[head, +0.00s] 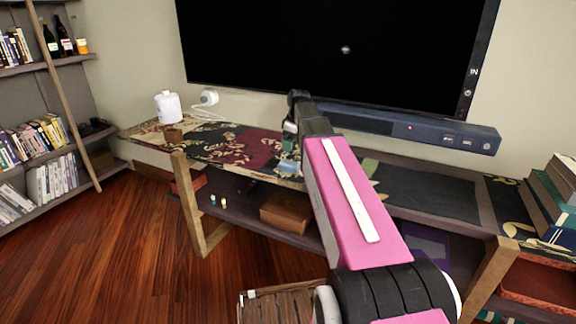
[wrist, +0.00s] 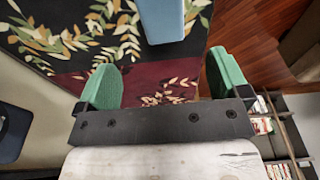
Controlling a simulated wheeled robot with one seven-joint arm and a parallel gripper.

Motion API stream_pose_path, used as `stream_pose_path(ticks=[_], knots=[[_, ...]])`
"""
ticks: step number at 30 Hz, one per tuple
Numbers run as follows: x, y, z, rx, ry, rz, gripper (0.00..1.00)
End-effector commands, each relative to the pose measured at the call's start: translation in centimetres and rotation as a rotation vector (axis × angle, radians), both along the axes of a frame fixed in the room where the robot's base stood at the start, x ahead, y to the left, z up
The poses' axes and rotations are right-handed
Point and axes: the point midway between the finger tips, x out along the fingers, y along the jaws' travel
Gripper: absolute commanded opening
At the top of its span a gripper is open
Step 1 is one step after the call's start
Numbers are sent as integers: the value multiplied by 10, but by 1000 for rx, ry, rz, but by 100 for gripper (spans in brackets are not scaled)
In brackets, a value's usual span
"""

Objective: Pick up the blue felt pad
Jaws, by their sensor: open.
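The blue felt pad (head: 288,168) is a light blue piece on the patterned top of the low TV stand, near its front edge, in the head view. In the wrist view the blue pad (wrist: 165,18) shows at the top edge and is partly cut off by the frame. My gripper (head: 289,143) is over the stand, close to the pad in the head view. In the wrist view my gripper (wrist: 162,80) has its two green fingers wide apart, with only patterned cloth showing between them. The pad is beyond the fingertips, not between them.
A soundbar (head: 400,128) and TV (head: 340,45) are behind. Books (head: 556,195) stack at right. A brown box (head: 287,211) is on the lower shelf.

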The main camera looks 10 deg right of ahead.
Motion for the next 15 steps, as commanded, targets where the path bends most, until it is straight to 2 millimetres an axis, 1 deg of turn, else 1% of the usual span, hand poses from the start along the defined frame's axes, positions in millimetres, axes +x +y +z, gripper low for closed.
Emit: stream_pose_path(ticks=[9,12,15], knots=[[3,5,-41,0,2,-2,94],[3,6,-49,-1,1,-2,94],[3,6,-52,0,0,-3,94]])
